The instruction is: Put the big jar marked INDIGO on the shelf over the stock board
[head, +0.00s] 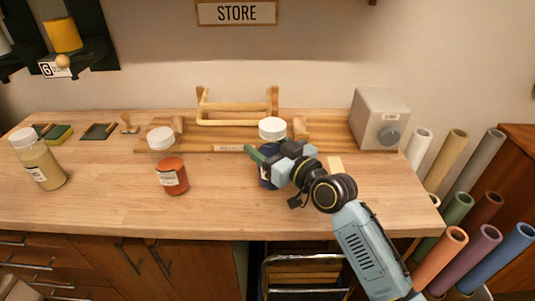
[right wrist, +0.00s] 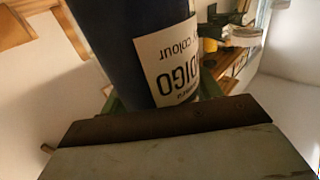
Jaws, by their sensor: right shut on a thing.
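The INDIGO jar (head: 268,178) is dark blue with a white lid, upright at the right middle of the worktop. My right gripper (head: 268,160) is shut around its body from the right and hides much of it. In the right wrist view the dark blue jar (right wrist: 115,45) fills the upper middle, its label (right wrist: 172,68) partly readable as "DIGO". I cannot tell whether its base touches the worktop. A wooden board (head: 215,146) with a small label lies behind it, carrying a wooden rail frame (head: 237,121). No shelf over it is clearly visible. My left gripper is not in view.
An orange jar (head: 172,178) and a pale yellow jar (head: 42,168) stand to the left on the worktop (head: 110,205). A grey box (head: 372,115) with a knob is at the back right. Coloured rolls (head: 446,245) stand beyond the right edge. A STORE sign (head: 237,13) hangs above.

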